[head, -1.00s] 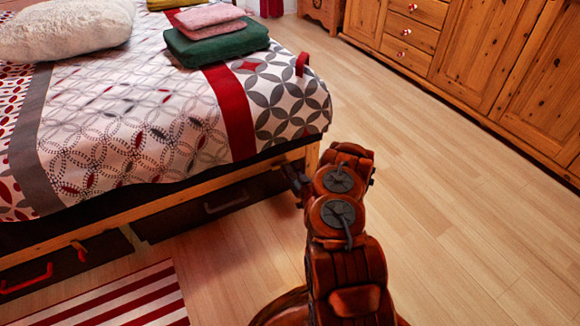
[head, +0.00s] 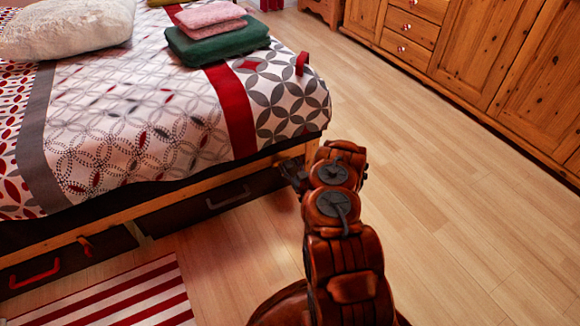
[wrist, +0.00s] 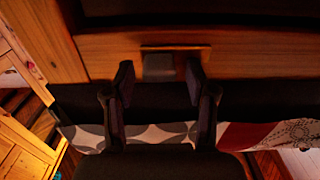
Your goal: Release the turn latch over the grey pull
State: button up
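The grey pull (head: 228,197) is on the dark drawer under the bed's near side, in the head view. In the wrist view, a small greyish block (wrist: 159,66), which looks like the turn latch, sits on a wooden plate (wrist: 203,49) on the bed rail. My gripper (wrist: 160,84) is open, its two dark fingers apart at either side of the block. I cannot tell whether they touch it. In the head view my gripper (head: 294,172) is at the bed rail, right of the grey pull, and the latch there is hidden.
Another latch (head: 86,245) hangs on the rail near a second drawer with a red pull (head: 35,273). A striped rug (head: 115,295) lies at the front left. A wooden cabinet (head: 475,60) lines the right. The floor between (head: 450,200) is clear.

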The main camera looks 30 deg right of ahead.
jog(key=s+a, duration=0.1)
jog(key=s, duration=1.1)
dwell(0.7)
jog(key=w+a+r+n+g+y+p, duration=0.2)
jog(key=w+a+r+g+p, duration=0.1)
jog(key=w+r+p, duration=0.5)
jog(key=a+r+n+g+p, duration=0.1)
jog(key=a+r+g+p, duration=0.3)
jog(key=r, duration=0.9)
jog(key=a+r+n+g+p, duration=0.15)
jog(key=a+r+p, duration=0.35)
jog(key=r, duration=0.7)
jog(key=s+a+r+m+g+p, duration=0.1)
jog(key=s+a+r+g+p, duration=0.3)
jog(key=s+r, duration=0.6)
jog(key=s+a+r+m+g+h+p, duration=0.1)
jog(key=s+a+r+g+p, duration=0.15)
jog(key=s+r+p, duration=0.6)
jog(key=s+a+r+m+g+p, duration=0.1)
jog(key=s+a+r+g+p, duration=0.2)
jog(key=s+r, duration=0.9)
jog(key=s+a+r+g+p, duration=0.1)
jog(key=s+a+r+p, duration=0.4)
jog(key=s+r, duration=0.6)
jog(key=shift+s+a+m+g+y, duration=0.3)
jog(key=shift+s+a+m+g, duration=0.1)
jog(key=shift+s, duration=0.45)
